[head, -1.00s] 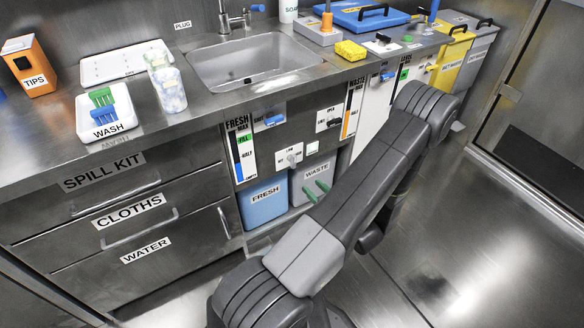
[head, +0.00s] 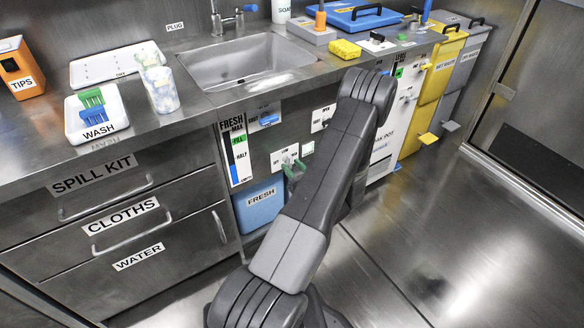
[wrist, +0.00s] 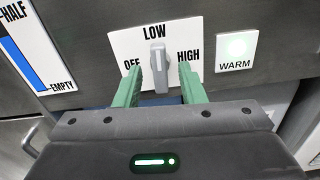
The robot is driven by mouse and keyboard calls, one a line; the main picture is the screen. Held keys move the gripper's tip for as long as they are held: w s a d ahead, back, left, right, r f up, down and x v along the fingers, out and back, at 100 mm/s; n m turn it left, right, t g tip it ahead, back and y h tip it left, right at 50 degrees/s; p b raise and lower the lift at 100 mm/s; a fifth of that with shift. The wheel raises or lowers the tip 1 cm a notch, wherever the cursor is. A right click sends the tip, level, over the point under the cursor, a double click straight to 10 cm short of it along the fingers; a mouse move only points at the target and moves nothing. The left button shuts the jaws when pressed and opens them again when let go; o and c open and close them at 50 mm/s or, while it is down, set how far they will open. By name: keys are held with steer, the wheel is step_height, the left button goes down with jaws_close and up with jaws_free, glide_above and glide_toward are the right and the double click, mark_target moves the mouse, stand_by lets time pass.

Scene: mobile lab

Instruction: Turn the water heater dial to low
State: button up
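The water heater dial (wrist: 158,58) is a grey knob on a white plate marked OFF on the left, LOW at the top and HIGH on the right. Its bar stands upright, with its upper end toward LOW. My gripper (wrist: 160,80) is open, with one green finger on each side of the knob. Gaps show between the fingers and the knob, and nothing is held.
A WARM indicator (wrist: 236,48) beside the dial glows pale green. The FRESH gauge (head: 235,150) is to the left of the dial, and the blue FRESH container (head: 260,205) stands below. The counter (head: 200,108) overhangs above. Open floor (head: 430,220) lies to the right.

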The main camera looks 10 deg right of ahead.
steer(key=shift+w+a, duration=0.2)
steer(key=shift+w, duration=0.3)
jaws_close()
steer(key=shift+f+b, duration=0.15)
steer(key=shift+b, duration=0.25)
steer(key=shift+n, duration=0.5)
jaws_free()
